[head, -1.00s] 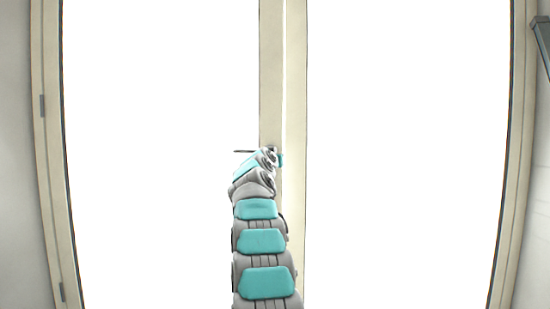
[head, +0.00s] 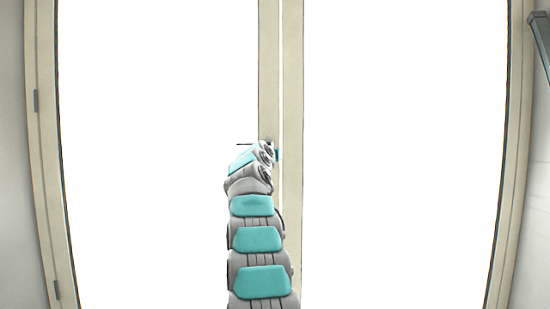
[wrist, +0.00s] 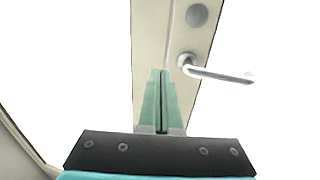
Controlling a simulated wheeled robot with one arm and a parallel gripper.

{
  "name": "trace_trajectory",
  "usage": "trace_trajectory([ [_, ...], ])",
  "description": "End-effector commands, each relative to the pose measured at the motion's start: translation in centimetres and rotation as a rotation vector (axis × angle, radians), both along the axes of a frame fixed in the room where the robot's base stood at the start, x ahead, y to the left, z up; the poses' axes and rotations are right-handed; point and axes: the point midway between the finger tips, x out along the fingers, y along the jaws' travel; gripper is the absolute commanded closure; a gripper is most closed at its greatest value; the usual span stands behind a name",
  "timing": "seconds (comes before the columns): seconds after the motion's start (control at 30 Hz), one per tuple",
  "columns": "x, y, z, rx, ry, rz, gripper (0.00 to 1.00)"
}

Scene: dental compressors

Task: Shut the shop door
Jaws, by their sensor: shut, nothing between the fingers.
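The shop door is a pair of tall glazed leaves in cream frames. The left leaf's stile (head: 269,60) and the right leaf's stile (head: 293,110) stand side by side in the head view, with a thin bright line between them. A lever handle (wrist: 218,73) and a round lock plate (wrist: 197,15) are on a stile in the wrist view. The lever also shows small in the head view (head: 245,144). My gripper (wrist: 163,74) is shut and empty, its fingertips over the cream stile beside the handle. I cannot tell whether they touch.
Cream door jambs (head: 42,120) with hinges stand at the left, with another jamb (head: 518,140) at the right. A grey-teal fixture (head: 542,40) sits at the upper right edge. Beyond the glass everything is blank white.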

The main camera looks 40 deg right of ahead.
Motion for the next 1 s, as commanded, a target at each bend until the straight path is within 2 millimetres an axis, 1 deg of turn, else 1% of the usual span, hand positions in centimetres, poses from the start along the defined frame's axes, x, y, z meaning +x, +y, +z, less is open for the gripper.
trace_trajectory([
  [0.03, -0.4, 0.5, -0.7, -0.002, -0.002, 0.002, 1.0],
  [0.13, -1.2, 1.2, -0.4, -0.002, -0.001, 0.002, 1.0],
  [0.5, -4.2, 4.0, -0.5, -0.001, 0.001, 0.001, 1.0],
  [0.63, -5.5, 5.1, -0.1, -0.002, -0.002, 0.001, 1.0],
  [0.73, -6.1, 5.8, -0.4, -0.001, 0.001, 0.001, 1.0],
  [0.9, -7.2, 6.9, 0.0, -0.003, -0.002, 0.001, 1.0],
  [1.0, -7.5, 7.2, 0.0, -0.003, -0.002, 0.001, 1.0],
])
